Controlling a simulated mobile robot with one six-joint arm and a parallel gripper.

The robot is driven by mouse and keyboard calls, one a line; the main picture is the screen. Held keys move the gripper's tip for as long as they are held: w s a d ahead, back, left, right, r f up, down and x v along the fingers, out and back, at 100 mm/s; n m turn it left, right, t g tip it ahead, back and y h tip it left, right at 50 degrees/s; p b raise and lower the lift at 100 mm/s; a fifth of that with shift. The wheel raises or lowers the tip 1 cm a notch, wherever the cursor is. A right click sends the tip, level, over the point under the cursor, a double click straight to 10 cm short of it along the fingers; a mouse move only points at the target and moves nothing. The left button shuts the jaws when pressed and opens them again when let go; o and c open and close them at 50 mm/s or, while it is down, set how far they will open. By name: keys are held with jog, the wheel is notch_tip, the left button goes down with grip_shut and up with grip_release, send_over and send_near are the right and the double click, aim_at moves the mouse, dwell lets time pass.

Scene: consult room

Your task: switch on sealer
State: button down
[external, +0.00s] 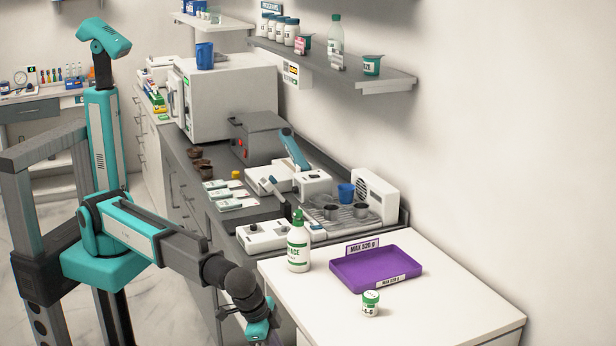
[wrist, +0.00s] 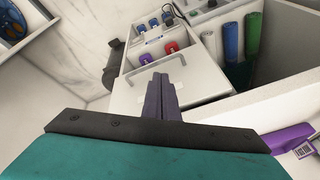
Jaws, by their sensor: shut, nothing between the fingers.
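On the grey bench in the external view, a white device with a raised teal lever (external: 294,150) may be the sealer. A dark grey box (external: 262,138) with red round parts on its front stands behind it; I cannot tell for sure which is the sealer. No switch state is readable. My gripper (wrist: 164,84) is shut and empty in the wrist view, its dark fingers together before a white panel. In the external view my gripper is low at the bottom edge, beside the white table's left side, well apart from both devices.
The white table (external: 455,300) carries a purple tray (external: 345,274), a green-topped bottle (external: 298,248) and a small jar (external: 370,304). A white control box (external: 265,236) sits on the bench's near end. The wrist view shows coloured-capped items (wrist: 171,47) and upright rolls (wrist: 230,42) in open compartments.

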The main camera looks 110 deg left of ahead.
jog(key=w+a+r, duration=0.2)
jog(key=a+r, duration=0.2)
jog(key=a, duration=0.1)
jog(key=w+a+r+n+t+y, duration=0.1)
jog(key=w+a+r, duration=0.1)
jog(key=a, duration=0.4)
jog(key=w+a+r+n, duration=0.1)
jog(key=w+a+r, duration=0.2)
jog(key=a+r, duration=0.2)
jog(key=shift+a+r+y, duration=0.15)
jog(key=shift+r+y, duration=0.15)
jog(key=s+a+r+n+g+p, duration=0.1)
jog(key=s+a+r, duration=0.2)
jog(key=a, duration=1)
jog(key=s+a+r+n, duration=0.1)
jog(key=s+a+r, duration=0.15)
jog(key=a, duration=1.15)
jog(key=s+a+r+n+g+p, duration=0.1)
jog(key=s+a+r, duration=0.2)
jog(key=a, duration=1)
jog(key=s+a+r+h, duration=0.1)
jog(key=s+a+r, duration=0.4)
jog(key=s+a, duration=0.7)
jog(key=s+a+r+n+h+p, duration=0.1)
jog(key=s+a+r, duration=0.4)
jog(key=s+a, duration=0.7)
jog(key=a, duration=0.3)
jog(key=shift+s+n, duration=0.2)
jog(key=shift+n, duration=0.1)
